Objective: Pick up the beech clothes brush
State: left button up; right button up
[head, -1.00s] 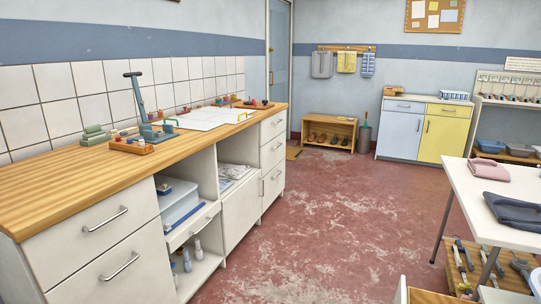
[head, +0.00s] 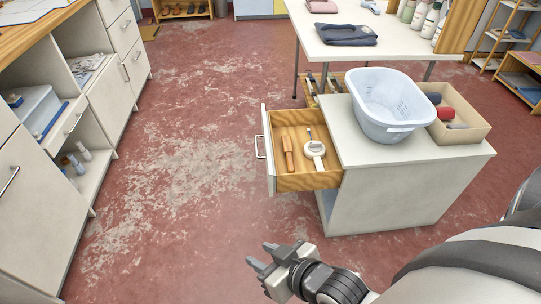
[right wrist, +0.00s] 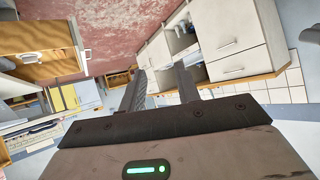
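An open wooden drawer (head: 307,183) sticks out to the left of a low white cabinet. In it lies a slim orange-brown wooden piece (head: 288,153), which looks like the beech clothes brush; its bristles cannot be made out. Beside it on the right lies a white, round-headed tool (head: 315,151). My right gripper (head: 260,254) is in front of the drawer, nearer to me and apart from it. Its fingers are spread and empty, also in the right wrist view (right wrist: 160,86). My left gripper is out of view.
On the white cabinet (head: 400,190) stand a pale blue laundry basket (head: 384,122) and a cardboard box (head: 472,127). A white table (head: 400,45) with folded dark cloth (head: 346,35) is behind. The red floor left of the drawer is clear up to the counter.

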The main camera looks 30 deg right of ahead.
aim_at(286, 140)
jog(key=u, duration=0.7)
jog(key=i, duration=0.7)
jog(key=z, duration=2.05)
